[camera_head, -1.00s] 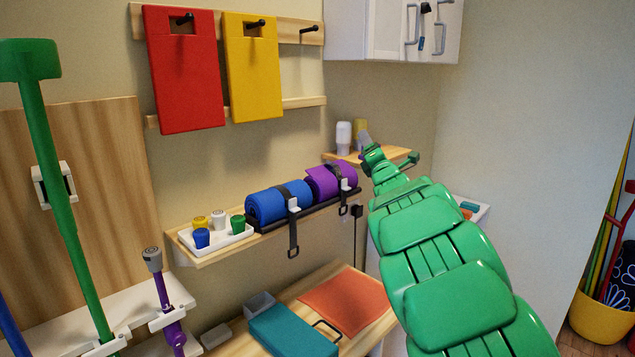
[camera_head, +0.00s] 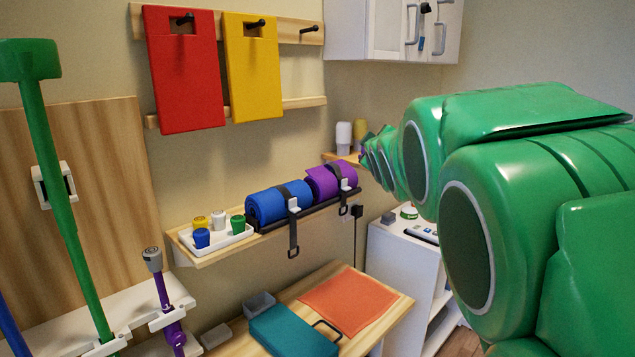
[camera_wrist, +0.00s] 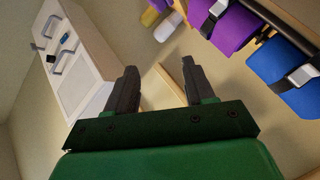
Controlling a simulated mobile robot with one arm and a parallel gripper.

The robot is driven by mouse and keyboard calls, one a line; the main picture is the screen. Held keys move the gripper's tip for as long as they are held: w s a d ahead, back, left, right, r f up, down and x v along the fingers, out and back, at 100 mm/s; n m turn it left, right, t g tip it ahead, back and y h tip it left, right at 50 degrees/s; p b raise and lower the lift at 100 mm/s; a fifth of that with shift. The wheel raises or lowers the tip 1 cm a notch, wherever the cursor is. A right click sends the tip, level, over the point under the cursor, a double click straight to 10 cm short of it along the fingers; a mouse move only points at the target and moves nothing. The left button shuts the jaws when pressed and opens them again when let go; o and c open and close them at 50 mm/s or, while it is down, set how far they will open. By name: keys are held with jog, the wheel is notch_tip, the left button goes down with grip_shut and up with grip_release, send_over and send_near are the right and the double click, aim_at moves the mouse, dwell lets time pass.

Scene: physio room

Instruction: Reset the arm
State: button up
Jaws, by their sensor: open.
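My gripper (camera_wrist: 160,88) shows in the wrist view with its two dark fingers apart and nothing between them. In the head view my green arm fills the right side, and its far end by the corner shelf hides the gripper. The purple roll (camera_head: 330,179) and the blue roll (camera_head: 278,203) lie strapped on a black rack on the wall shelf. In the wrist view the purple roll (camera_wrist: 228,28) and the blue roll (camera_wrist: 283,70) are to the right of the fingers, apart from them.
A white wall cabinet (camera_head: 383,30) hangs above, and also shows in the wrist view (camera_wrist: 75,60). A small wooden corner shelf (camera_head: 331,157) holds bottles. A white tray (camera_head: 222,241) holds several coloured pots. A white unit (camera_head: 398,262) stands below my arm.

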jog(key=s+a+f+m+g+y, duration=0.1)
jog(key=s+a+f+m+g, duration=0.15)
jog(key=s, duration=0.55)
jog(key=s+a+f+m+g, duration=0.2)
jog(key=s+f+m, duration=0.1)
jog(key=s, duration=0.5)
jog(key=s+d+f+m+g+h, duration=0.1)
jog(key=s+d+f+m+g, duration=0.2)
jog(key=s+f, duration=0.5)
jog(key=s+d+f+g, duration=0.3)
jog(key=s+f+g, duration=0.1)
jog(key=s+f, duration=0.45)
jog(key=s+f+m+g, duration=0.1)
jog(key=s+f+g, duration=0.2)
jog(key=s, duration=0.6)
jog(key=s+f+m+g, duration=0.1)
jog(key=s+f+g, duration=0.2)
jog(key=s, duration=0.6)
jog(key=shift+s+d, duration=0.15)
jog(key=shift+s, duration=0.05)
